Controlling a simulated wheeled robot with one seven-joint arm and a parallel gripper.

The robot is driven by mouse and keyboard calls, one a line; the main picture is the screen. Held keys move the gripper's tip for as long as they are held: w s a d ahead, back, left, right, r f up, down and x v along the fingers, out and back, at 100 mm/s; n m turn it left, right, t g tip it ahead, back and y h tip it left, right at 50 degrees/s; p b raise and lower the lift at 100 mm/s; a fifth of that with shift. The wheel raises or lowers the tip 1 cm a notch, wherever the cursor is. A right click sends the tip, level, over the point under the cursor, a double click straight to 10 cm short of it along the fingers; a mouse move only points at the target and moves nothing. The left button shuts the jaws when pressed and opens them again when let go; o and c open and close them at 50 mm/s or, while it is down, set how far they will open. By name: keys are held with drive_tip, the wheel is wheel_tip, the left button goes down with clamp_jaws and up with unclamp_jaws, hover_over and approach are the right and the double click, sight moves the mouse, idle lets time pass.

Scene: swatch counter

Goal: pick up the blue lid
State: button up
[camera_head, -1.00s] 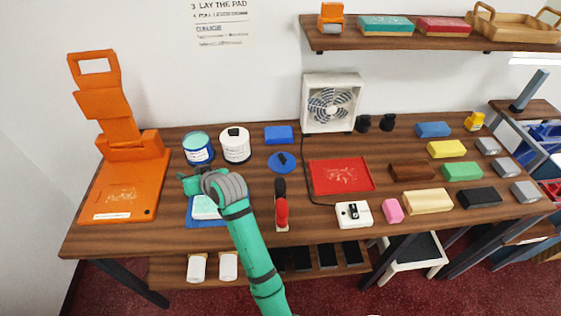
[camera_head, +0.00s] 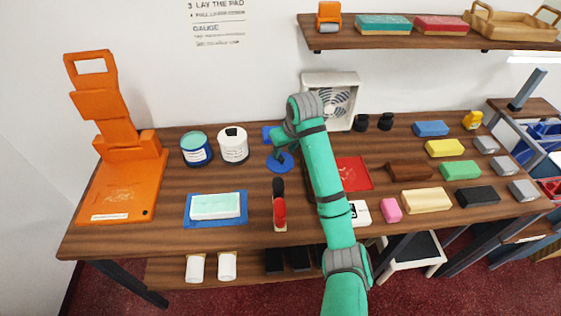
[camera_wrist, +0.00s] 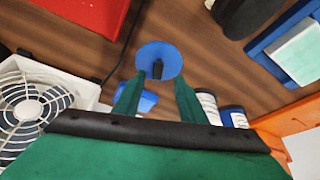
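The blue lid (camera_head: 280,167) is a flat blue disc with a black knob, lying on the wooden counter between the white can and the red tray. In the wrist view the lid (camera_wrist: 158,52) shows just beyond the fingers, with its dark knob between the fingertips' directions. My gripper (camera_head: 281,148) is over the lid's far part in the head view. In the wrist view its two green fingers (camera_wrist: 158,82) are apart, with nothing held between them. Whether the fingertips touch the lid cannot be told.
A blue block (camera_head: 267,134) lies behind the lid. A white can (camera_head: 234,150) and a blue-labelled can (camera_head: 196,155) stand to the left. A red tray (camera_head: 355,173) and a white fan (camera_head: 345,85) are to the right. A red-and-black tool (camera_head: 279,208) lies in front.

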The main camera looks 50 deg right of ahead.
sight(281, 158)
drive_tip(key=shift+w+d+x, duration=0.15)
drive_tip(key=shift+x, duration=1.45)
drive_tip(key=shift+w+d+x, duration=0.1)
drive_tip(key=shift+w+x, duration=0.05)
drive_tip(key=shift+x, duration=1.45)
drive_tip(key=shift+r, duration=0.15)
drive_tip(key=shift+c, duration=0.7)
clamp_jaws()
